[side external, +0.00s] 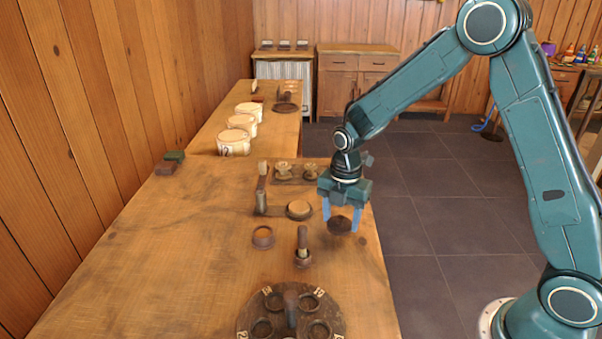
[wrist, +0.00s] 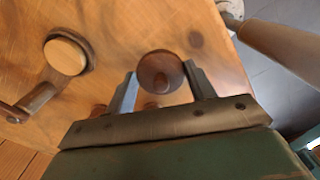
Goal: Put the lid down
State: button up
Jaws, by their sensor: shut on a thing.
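A dark brown round lid with a small knob (wrist: 160,72) sits between my fingers in the wrist view. In the side view the lid (side external: 340,226) hangs below my gripper (side external: 341,208), near the right edge of the wooden table. My gripper (wrist: 163,78) is shut on the lid. The lid appears to be held above the tabletop; the exact gap is hard to tell. A small open brown pot (side external: 263,237) stands on the table to the left of and nearer than the lid.
A dark peg stands in a small cup (side external: 303,258). A round tray (side external: 247,322) with several cups is at the near end. A pale disc (side external: 300,208) sits in a dark holder left of my gripper. Spools (side external: 283,171) stand behind. White pots (side external: 234,141) line the far left. The table's left front is clear.

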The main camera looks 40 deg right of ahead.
aim_at(340, 226)
jog(key=shift+f, duration=1.65)
jog(key=shift+f, duration=0.15)
jog(key=o, duration=1)
jog(key=shift+c, duration=0.2)
notch_tip(340, 226, up, 12)
jog(key=shift+r, duration=0.1)
jog(key=shift+s, duration=0.1)
jog(key=shift+r, duration=0.1)
